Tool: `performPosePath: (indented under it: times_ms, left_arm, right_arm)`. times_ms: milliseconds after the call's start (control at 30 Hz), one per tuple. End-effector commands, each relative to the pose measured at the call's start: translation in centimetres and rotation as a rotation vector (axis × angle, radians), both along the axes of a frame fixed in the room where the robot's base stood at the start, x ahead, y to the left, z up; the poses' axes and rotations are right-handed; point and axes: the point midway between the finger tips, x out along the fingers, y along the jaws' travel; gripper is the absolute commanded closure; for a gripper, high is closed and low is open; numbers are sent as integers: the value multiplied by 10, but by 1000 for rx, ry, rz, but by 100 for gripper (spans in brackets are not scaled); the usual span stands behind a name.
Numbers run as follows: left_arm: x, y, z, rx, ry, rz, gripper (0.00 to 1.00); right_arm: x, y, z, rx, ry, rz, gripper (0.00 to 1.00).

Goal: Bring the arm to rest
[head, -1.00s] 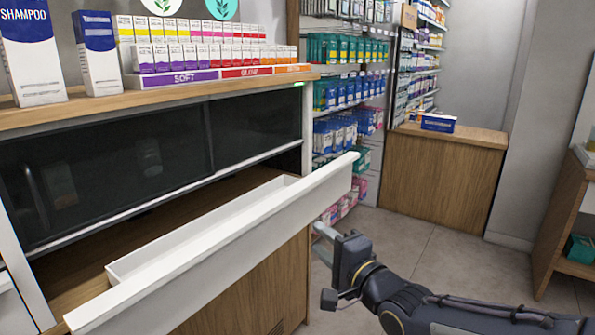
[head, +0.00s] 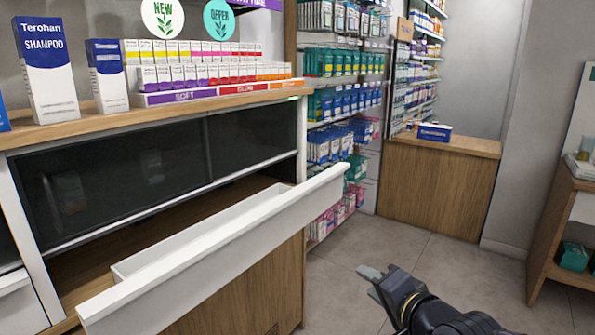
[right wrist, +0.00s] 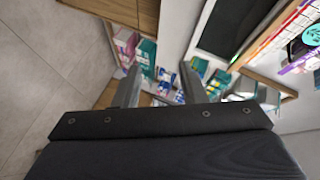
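My right gripper (head: 370,272) is at the lower middle of the head view, out over the floor and to the right of the open drawer, not touching it. In the right wrist view its two fingers (right wrist: 158,88) stand apart with nothing held between them. The white drawer (head: 225,245) is pulled out of the wooden counter, and the part of it that shows is empty. My left gripper is not in view.
A counter top (head: 200,108) carries shampoo boxes (head: 45,70) and rows of small cartons. Stocked shelves (head: 340,90) stand behind. A wooden counter (head: 440,185) with a blue box is at the back. The floor (head: 440,265) between is clear.

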Motion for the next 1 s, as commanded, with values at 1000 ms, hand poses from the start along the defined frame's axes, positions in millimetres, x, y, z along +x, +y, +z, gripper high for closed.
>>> performPosePath:
  times_ms: [1000]
  left_arm:
    - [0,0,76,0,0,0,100]
  right_arm:
    - [-247,-66,-36,-638,400,484,62]
